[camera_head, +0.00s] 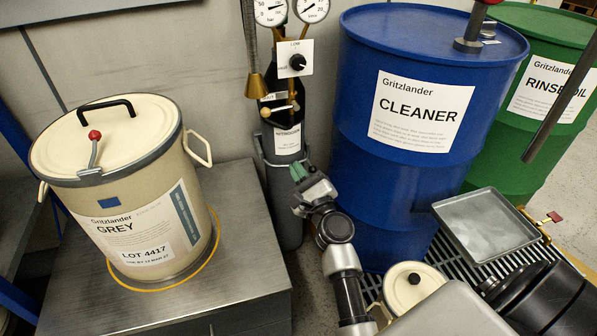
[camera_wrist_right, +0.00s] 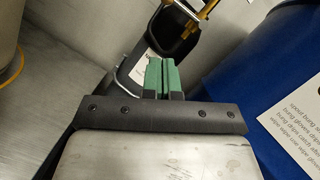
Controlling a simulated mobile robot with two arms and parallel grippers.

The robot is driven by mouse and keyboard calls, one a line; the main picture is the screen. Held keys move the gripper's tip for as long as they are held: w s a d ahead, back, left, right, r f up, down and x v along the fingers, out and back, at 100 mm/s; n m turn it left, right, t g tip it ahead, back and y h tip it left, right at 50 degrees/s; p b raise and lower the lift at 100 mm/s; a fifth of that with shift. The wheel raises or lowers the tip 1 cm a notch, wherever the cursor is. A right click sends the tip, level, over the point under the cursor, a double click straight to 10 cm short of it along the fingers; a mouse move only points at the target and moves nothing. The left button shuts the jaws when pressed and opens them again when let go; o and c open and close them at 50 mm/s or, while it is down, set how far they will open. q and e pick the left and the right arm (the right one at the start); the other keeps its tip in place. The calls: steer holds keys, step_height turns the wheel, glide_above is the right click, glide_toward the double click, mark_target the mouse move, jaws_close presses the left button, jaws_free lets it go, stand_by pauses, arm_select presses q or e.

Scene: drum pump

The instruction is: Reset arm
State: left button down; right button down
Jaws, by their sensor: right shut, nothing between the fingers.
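My right gripper (camera_head: 298,172) has green fingertips and is in the middle of the head view, in front of the dark gas cylinder (camera_head: 287,205) and left of the blue CLEANER drum (camera_head: 400,190). In the right wrist view the green fingers (camera_wrist_right: 163,76) are pressed side by side with nothing between them. The right arm (camera_head: 340,260) reaches up from the bottom of the head view. My left gripper does not show in the head view.
A cream GREY pail (camera_head: 150,215) stands on a metal cabinet (camera_head: 245,225) at left. A green RINSE OIL drum (camera_head: 530,120) is at right. A metal tray (camera_head: 485,225) rests on a grating, near a small cream lidded pot (camera_head: 425,275). Gauges (camera_head: 290,10) top the cylinder.

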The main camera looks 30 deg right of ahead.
stand_by(0.5)
